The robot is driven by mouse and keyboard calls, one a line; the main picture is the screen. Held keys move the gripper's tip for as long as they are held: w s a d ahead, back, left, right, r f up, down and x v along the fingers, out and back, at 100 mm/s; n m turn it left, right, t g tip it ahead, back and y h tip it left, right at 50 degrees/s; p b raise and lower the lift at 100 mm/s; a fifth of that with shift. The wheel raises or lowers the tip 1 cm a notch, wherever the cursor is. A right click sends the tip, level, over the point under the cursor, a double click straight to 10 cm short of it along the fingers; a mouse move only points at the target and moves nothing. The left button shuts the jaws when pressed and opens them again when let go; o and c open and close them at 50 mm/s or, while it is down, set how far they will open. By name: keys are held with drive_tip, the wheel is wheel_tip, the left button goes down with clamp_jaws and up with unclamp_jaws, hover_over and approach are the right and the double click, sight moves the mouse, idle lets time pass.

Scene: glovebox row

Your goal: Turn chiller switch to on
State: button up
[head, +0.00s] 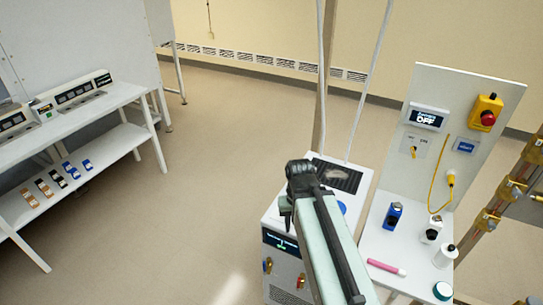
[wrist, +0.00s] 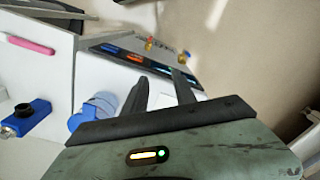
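A white floor unit with a top grille, likely the chiller (head: 282,222), stands at the centre of the head view. Its dark front panel (head: 280,243) has a lit display; the panel also shows in the wrist view (wrist: 130,56). I cannot make out which part is the chiller switch. A small plate with a yellow lever or key (head: 414,149) sits on the upright board under a display reading OFF (head: 427,118). My gripper (head: 287,208) is over the unit's front left, apart from the board. In the wrist view its two dark fingers (wrist: 161,92) are apart, with nothing between them.
The white board (head: 463,95) carries a red emergency button (head: 488,118) and a yellow cable. Its shelf (head: 385,249) holds a blue device (head: 393,215), a pink marker (head: 386,267) and small bottles. A white bench (head: 100,110) stands left. Floor between is clear.

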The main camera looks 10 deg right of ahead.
drive_tip(key=w+m, duration=0.2)
drive_tip(key=w, duration=0.3)
drive_tip(key=w+r+m+p, duration=0.1)
drive_tip(key=w+m, duration=0.1)
drive_tip(key=w, duration=0.3)
drive_tip(key=w+r+m+p, duration=0.1)
drive_tip(key=w+m, duration=0.2)
drive_tip(key=w, duration=0.2)
drive_tip(key=shift+w+d, duration=0.25)
drive_tip(key=shift+s, duration=0.15)
wheel_tip(320, 180, down, 8)
drive_tip(key=b, duration=0.8)
drive_tip(key=shift+s+f, duration=0.1)
clamp_jaws()
